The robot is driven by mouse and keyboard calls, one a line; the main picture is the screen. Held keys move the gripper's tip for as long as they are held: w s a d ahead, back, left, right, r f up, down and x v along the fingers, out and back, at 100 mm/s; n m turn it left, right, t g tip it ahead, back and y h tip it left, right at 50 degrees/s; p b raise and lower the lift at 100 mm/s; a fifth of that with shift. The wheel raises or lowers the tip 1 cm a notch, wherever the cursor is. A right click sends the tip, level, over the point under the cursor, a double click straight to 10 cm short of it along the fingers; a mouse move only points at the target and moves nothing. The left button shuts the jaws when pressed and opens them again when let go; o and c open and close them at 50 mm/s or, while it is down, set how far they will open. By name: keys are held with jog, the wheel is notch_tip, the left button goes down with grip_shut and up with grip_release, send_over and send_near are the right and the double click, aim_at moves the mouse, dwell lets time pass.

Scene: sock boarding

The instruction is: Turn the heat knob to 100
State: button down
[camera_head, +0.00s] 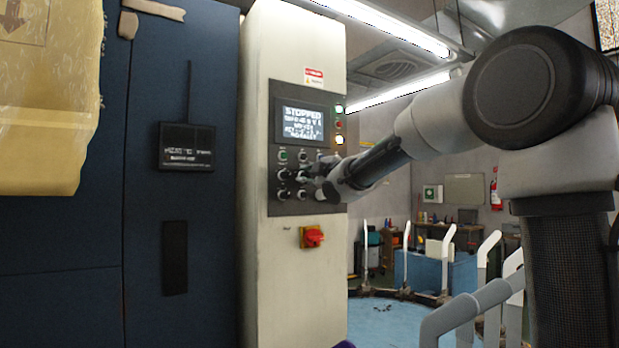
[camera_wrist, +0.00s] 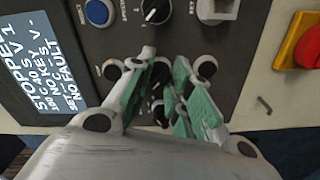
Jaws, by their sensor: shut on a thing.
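The control panel (camera_head: 275,165) is a dark plate on a white cabinet, with rows of small knobs and buttons below a lit screen. My gripper (camera_head: 312,178) reaches in from the right and meets the lower rows of knobs. In the wrist view its green-padded fingers (camera_wrist: 168,80) are closed around a small black knob (camera_wrist: 158,108), partly hidden between them. The fingers cover its label and pointer, so I cannot read its setting or confirm that it is the heat knob. Another knob (camera_wrist: 155,10) with a white pointer sits clear of the fingers.
The screen (camera_head: 303,123) reads STOPPED, with further lines too blurred to read fully here. A blue button (camera_wrist: 98,12) and a key switch (camera_wrist: 214,8) are near the fingers. A red switch on yellow (camera_head: 312,237) sits below the panel. A dark blue cabinet (camera_head: 60,230) stands left.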

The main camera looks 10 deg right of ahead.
jog(key=shift+n, duration=0.8)
jog(key=c, duration=1.3)
grip_release()
jog(key=v, duration=1.2)
